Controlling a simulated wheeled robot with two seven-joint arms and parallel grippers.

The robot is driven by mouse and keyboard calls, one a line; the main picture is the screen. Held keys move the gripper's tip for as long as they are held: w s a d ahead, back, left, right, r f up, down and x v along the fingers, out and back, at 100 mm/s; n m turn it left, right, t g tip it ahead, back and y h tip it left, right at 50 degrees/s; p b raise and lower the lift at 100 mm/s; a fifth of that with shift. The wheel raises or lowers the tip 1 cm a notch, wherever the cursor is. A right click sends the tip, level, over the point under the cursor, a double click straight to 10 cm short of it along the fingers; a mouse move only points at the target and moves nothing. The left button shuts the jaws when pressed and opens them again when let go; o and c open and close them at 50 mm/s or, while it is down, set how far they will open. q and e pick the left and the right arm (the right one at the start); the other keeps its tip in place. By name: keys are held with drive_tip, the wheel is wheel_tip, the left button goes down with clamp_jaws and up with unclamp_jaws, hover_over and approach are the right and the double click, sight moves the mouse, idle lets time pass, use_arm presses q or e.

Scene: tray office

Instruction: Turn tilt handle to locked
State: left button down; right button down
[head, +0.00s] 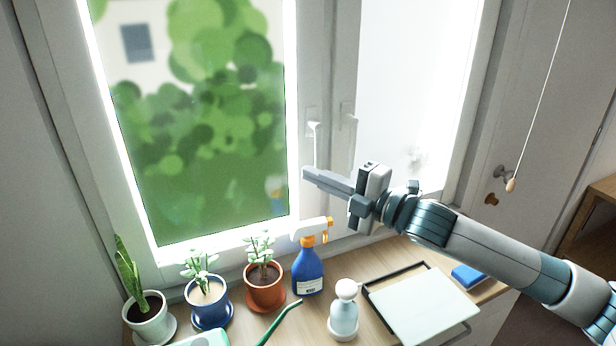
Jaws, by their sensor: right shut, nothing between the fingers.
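A white window handle (314,142) sits on the middle frame of the window, with its lever hanging down. A second pale handle shape (348,114) shows just to its right; I cannot tell which one is the tilt handle or whether the second is a reflection. My right gripper (308,176) is shut and empty. Its fingertips point left, over the lower end of the first lever in the picture; I cannot tell whether they touch it. My left gripper is not in view.
On the sill below stand a blue spray bottle (308,271), several potted plants such as the one in the terracotta pot (265,289), a pale pump bottle (343,318) and a tray (424,308). A blind cord (541,92) hangs at right.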

drive_tip(key=b+v, duration=0.2)
drive_tip(key=v, duration=0.5)
drive_tip(key=shift+s+r+b, duration=0.2)
drive_tip(key=shift+b, duration=0.1)
drive_tip(key=shift+d, duration=0.15)
